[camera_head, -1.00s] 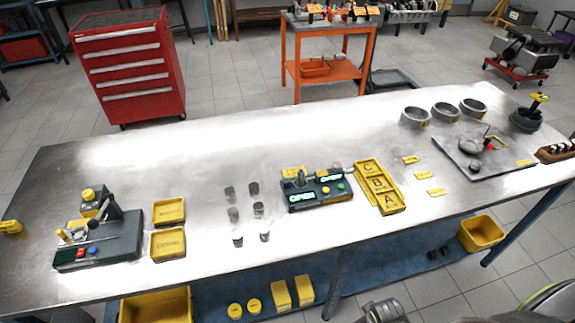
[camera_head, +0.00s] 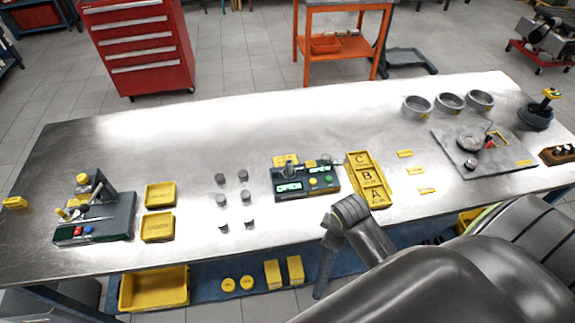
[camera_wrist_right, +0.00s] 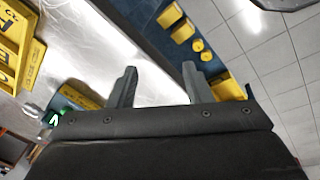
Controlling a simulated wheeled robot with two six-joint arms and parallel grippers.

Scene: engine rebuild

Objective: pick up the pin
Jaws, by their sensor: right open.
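Several short grey metal cylinders (camera_head: 243,176) stand in two loose columns on the bench's middle in the head view. I cannot tell which small part is the pin. A thin light rod (camera_head: 88,219) also lies on the dark fixture (camera_head: 122,219) at the left. My right arm comes in from the lower right, its visible end over the bench's front edge by the lettered tray. In the right wrist view my right gripper (camera_wrist_right: 158,80) is open, with nothing between its two fingers. No small cylinder shows there. My left gripper is not in view.
The yellow tray marked A, B, C (camera_head: 352,161) lies right of the control box (camera_head: 305,182) with green displays. Two yellow trays (camera_head: 160,184) lie beside the left fixture. Grey rings (camera_head: 450,102) stand at the back right. The bench's back middle is clear. Yellow bins lie below.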

